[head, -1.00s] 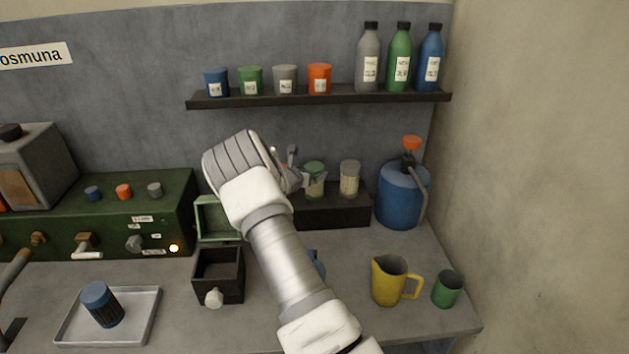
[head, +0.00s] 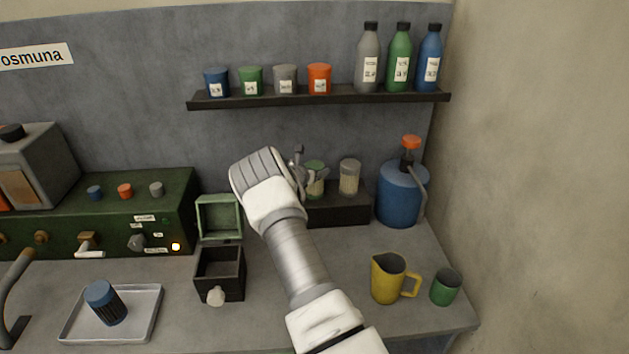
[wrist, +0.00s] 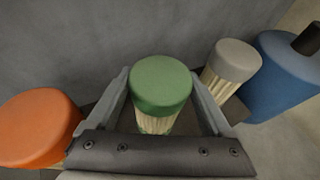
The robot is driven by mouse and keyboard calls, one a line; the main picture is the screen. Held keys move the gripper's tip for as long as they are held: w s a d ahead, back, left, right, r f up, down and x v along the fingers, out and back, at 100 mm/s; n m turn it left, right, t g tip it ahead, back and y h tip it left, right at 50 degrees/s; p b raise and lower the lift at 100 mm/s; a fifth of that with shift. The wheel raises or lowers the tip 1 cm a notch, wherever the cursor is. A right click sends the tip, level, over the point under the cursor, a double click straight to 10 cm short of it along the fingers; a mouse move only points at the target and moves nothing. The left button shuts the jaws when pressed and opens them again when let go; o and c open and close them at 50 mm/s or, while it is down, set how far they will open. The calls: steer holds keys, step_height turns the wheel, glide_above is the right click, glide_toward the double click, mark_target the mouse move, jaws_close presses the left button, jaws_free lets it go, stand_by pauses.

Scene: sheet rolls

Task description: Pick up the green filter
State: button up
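The green filter has a green cap and a pale pleated body. It stands upright on the dark riser at the back. In the wrist view the green filter (wrist: 160,86) is between the two fingers of my gripper (wrist: 161,75), one on each side of the cap. The fingers are open, with narrow gaps beside the cap and no clear grip. In the head view the green filter (head: 317,168) is partly hidden by my gripper (head: 306,178), which comes from the left.
An orange-capped filter (wrist: 38,128) stands close on the left, a grey-capped filter (head: 350,178) on the right. The riser (head: 340,212) holds them. A blue jug (head: 399,195) stands further right. A shelf (head: 320,97) with pots and bottles hangs above.

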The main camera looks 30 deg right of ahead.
steer(key=c, duration=0.9)
steer(key=shift+r, duration=0.1)
